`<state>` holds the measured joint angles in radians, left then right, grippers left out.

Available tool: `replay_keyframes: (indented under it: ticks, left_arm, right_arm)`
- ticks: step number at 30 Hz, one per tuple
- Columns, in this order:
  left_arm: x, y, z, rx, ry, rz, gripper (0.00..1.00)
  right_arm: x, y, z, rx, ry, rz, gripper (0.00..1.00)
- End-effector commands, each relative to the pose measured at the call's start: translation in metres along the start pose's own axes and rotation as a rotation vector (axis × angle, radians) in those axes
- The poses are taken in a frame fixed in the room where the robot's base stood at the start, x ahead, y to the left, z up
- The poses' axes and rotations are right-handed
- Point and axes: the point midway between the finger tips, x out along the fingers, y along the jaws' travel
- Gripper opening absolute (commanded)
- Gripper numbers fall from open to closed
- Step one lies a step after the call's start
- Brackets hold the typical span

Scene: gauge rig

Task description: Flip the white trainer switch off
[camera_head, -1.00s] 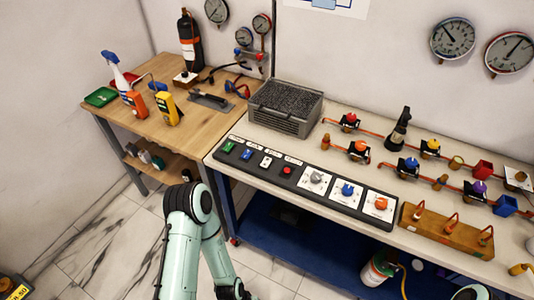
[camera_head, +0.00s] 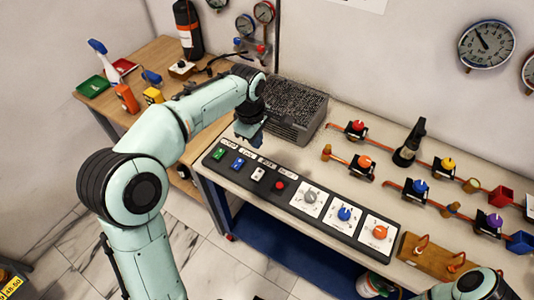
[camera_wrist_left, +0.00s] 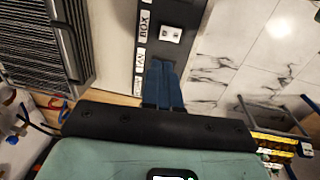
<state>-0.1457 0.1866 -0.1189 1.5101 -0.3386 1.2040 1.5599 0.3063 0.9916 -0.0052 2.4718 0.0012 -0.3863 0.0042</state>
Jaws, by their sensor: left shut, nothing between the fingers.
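The white switch (camera_head: 257,174) sits on the dark control panel (camera_head: 333,240), between a blue switch (camera_head: 238,163) and a red button (camera_head: 280,185). It also shows in the left wrist view (camera_wrist_left: 171,34), just beyond my fingertips; which way it is tipped is too small to tell. My left gripper (camera_head: 249,132) is over the back edge of the panel's left end, apart from the white switch. In the left wrist view its blue fingers (camera_wrist_left: 163,66) are shut and empty, and cover part of the panel. My right gripper is out of view.
A green switch (camera_head: 219,153) is at the panel's left end, and three dials (camera_head: 344,215) are on its right. A grey ribbed box (camera_head: 292,113) stands close behind my left gripper. Valves on red pipes and a wooden block (camera_head: 430,254) occupy the bench's right.

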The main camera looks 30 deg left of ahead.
Motion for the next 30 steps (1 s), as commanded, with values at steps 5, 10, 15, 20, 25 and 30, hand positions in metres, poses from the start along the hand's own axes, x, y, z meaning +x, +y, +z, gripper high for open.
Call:
replay_keyframes:
  ticks: [5, 10, 15, 20, 25, 30]
  left_arm:
    - [0.0, -0.001, 0.0, -0.004, 0.001, -0.002, 0.0]
    - [0.002, -0.001, 0.0, -0.003, 0.0, -0.002, 0.0]
    - [0.018, -0.002, 0.0, -0.002, 0.0, -0.006, 0.0]
    - [0.05, -0.002, 0.0, -0.002, 0.0, -0.008, 0.0]
    - [0.087, -0.002, 0.0, -0.002, 0.0, -0.007, 0.0]
    - [0.117, -0.002, 0.0, -0.003, -0.001, -0.006, 0.0]
  right_arm:
    - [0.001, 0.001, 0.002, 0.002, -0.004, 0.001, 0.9]
    - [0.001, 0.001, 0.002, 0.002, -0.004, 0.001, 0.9]
    - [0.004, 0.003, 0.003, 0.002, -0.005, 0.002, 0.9]
    - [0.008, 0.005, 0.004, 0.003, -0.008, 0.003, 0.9]
    - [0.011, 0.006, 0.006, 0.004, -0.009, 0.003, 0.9]
    - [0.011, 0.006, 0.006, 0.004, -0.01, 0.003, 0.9]
